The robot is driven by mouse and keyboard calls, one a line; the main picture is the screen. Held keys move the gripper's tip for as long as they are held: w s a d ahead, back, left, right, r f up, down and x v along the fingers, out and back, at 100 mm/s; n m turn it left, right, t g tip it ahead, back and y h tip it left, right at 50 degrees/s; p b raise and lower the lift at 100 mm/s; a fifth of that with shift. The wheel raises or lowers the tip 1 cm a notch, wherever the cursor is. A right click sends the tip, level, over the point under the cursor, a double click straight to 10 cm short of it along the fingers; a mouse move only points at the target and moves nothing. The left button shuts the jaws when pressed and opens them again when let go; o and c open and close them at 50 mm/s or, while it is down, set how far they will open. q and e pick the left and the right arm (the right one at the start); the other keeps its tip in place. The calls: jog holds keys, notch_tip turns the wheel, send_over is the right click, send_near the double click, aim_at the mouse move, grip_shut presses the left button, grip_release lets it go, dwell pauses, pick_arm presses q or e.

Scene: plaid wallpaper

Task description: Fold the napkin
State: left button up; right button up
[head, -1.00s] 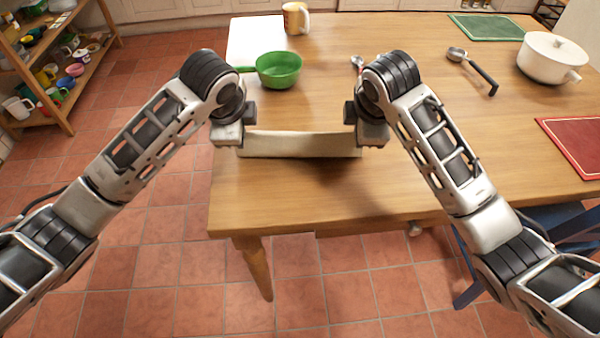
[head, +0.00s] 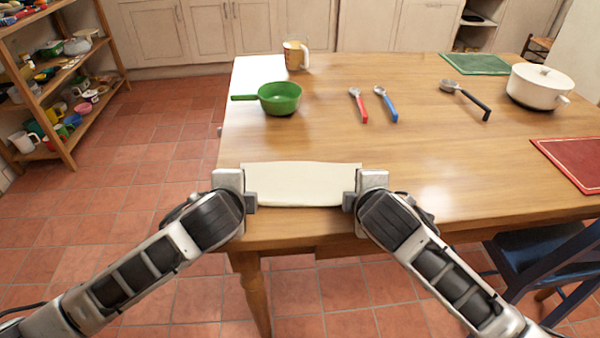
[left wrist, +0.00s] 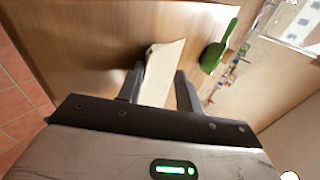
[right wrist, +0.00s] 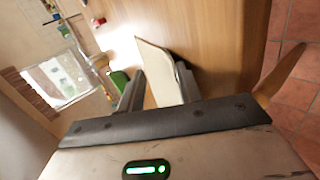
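The cream napkin (head: 302,184) lies folded into a wide, short strip near the front edge of the table. My left gripper (head: 250,190) is at its left end and my right gripper (head: 350,190) at its right end. In the left wrist view the fingers (left wrist: 160,88) are apart, with the napkin (left wrist: 161,68) between and beyond them. In the right wrist view the fingers (right wrist: 160,88) are also apart, with the napkin (right wrist: 158,72) between them. Whether the fingertips touch the cloth I cannot tell.
A green pan (head: 279,98), a mug (head: 296,55), a red-handled spoon (head: 360,106) and a blue-handled spoon (head: 387,105) stand or lie farther back on the table (head: 430,165). A ladle (head: 468,98), white pot (head: 540,86) and red mat (head: 575,160) are right. A blue chair (head: 550,255) is front right.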

dwell(0.3)
pick_arm(q)
jog(key=s+r, duration=0.6)
jog(key=r, duration=0.3)
pick_arm(e)
jog(key=s+r, duration=0.6)
jog(key=r, duration=0.3)
pick_arm(q)
jog(key=s+d+f+n+g+h+p, duration=0.1)
jog(key=s+d+f+n+h+p, duration=0.25)
jog(key=s+f+n, duration=0.45)
pick_arm(e)
jog(key=s+a+f+m+g+y, duration=0.15)
jog(key=s+f+m+y, duration=0.25)
jog(key=s+f+m, duration=0.4)
pick_arm(q)
jog(key=s+a+f+n+t+p, duration=0.1)
jog(key=s+a+f+n, duration=0.4)
jog(key=s+f+n, duration=0.2)
jog(key=shift+a+f+n, duration=0.15)
jog(key=shift+a+n, duration=0.15)
jog(key=shift+n, duration=0.3)
pick_arm(e)
jog(key=s+d+f+m+t, duration=0.1)
jog(key=s+d+f+m, duration=0.2)
jog(key=s+f+m, duration=0.4)
jog(key=shift+d+f+m, duration=0.15)
jog(key=shift+d+m, duration=0.1)
jog(key=shift+m, duration=0.25)
